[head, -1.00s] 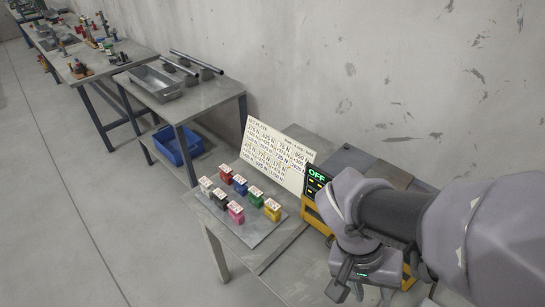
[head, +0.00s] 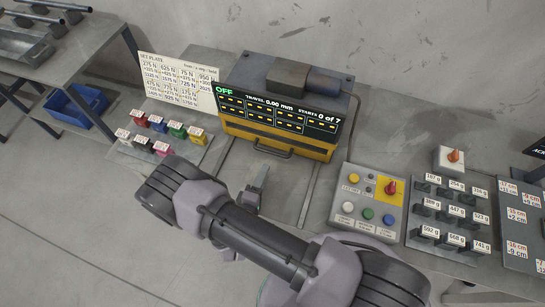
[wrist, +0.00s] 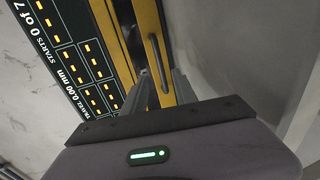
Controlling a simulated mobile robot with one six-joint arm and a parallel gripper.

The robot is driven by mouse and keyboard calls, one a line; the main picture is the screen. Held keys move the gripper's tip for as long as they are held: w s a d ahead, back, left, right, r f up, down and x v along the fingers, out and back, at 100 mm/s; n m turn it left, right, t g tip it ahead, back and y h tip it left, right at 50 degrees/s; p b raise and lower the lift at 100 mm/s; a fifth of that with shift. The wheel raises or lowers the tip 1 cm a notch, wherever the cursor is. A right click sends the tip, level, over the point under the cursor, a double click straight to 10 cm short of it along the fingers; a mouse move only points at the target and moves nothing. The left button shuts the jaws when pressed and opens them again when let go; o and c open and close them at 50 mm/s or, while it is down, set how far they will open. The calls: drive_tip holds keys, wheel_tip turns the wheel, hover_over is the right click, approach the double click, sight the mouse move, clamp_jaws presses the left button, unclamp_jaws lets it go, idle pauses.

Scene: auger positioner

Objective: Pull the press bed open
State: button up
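The press is a dark grey machine with a yellow front; its press bed (head: 290,143) is the yellow front part with a dark bar handle (head: 271,150). The bed looks closed against the body. My gripper (head: 264,170) is just in front of the handle, pointing at it. In the wrist view the two fingers of my gripper (wrist: 163,82) stand apart, with the yellow front (wrist: 150,22) and the handle (wrist: 157,55) ahead between them. The fingers look open; whether they touch the handle cannot be told.
A display above the bed (head: 275,108) reads OFF, travel 0.00 mm, starts 0 of 7. A control box (head: 368,200) with buttons and a red knob stands to the right, beside labelled weights (head: 455,213). Coloured blocks (head: 158,123) and a plate chart (head: 178,80) are at the left.

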sight(274, 154)
drive_tip(key=b+x, duration=0.1)
drive_tip(key=x, duration=0.7)
drive_tip(key=shift+w, duration=0.3)
drive_tip(key=shift+d, duration=0.1)
clamp_jaws()
idle(0.7)
